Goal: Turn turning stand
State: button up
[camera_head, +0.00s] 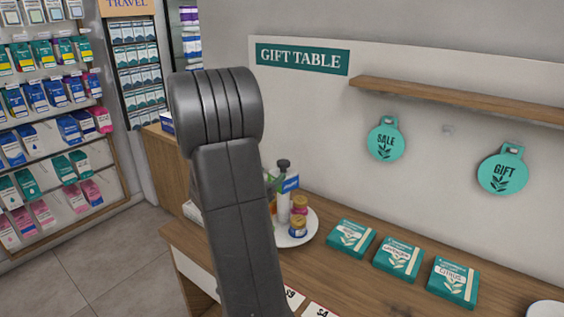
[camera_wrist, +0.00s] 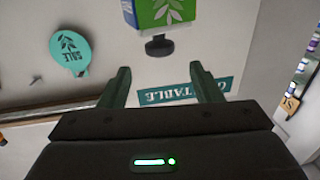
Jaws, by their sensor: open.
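The turning stand (camera_head: 313,222) is a round white plate on the wooden gift table, partly hidden behind my arm in the head view.
Teal boxes (camera_head: 398,260) lie in a row on the table (camera_head: 345,292) right of the stand. A wooden shelf (camera_head: 455,98), a SALE tag (camera_head: 386,143) and a GIFT tag (camera_head: 503,174) are on the back wall. Stocked racks (camera_head: 45,150) stand left, with open floor (camera_head: 105,268) before them.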

aim_at(280, 167)
jog(key=p+x, duration=0.2)
jog(key=x, duration=0.7)
jog(key=shift+w+d+r, duration=0.1)
jog(key=shift+w, duration=0.05)
jog(key=c, duration=1.2)
grip_shut()
